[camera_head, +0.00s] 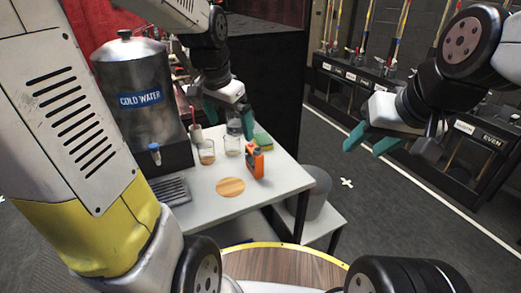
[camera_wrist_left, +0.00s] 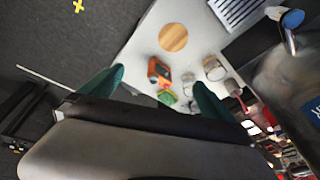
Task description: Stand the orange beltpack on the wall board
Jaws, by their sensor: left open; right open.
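The orange beltpack (camera_head: 256,161) stands on the white table near its right edge, and it also shows in the left wrist view (camera_wrist_left: 159,70). My left gripper (camera_head: 229,115) is open and empty above the back of the table, behind and left of the beltpack. In the left wrist view the beltpack appears between the open green fingers (camera_wrist_left: 157,80), apart from them. My right gripper (camera_head: 371,142) is open and empty to the right of the table, over the floor. I cannot pick out the wall board with certainty.
A green and yellow sponge (camera_head: 264,142) lies close behind the beltpack. Glass beakers (camera_head: 207,152) stand left of it, with a steel water dispenser (camera_head: 135,90) further left. A round wooden disc (camera_head: 230,187) lies in front. A labelled black rack (camera_head: 350,85) stands at the back right.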

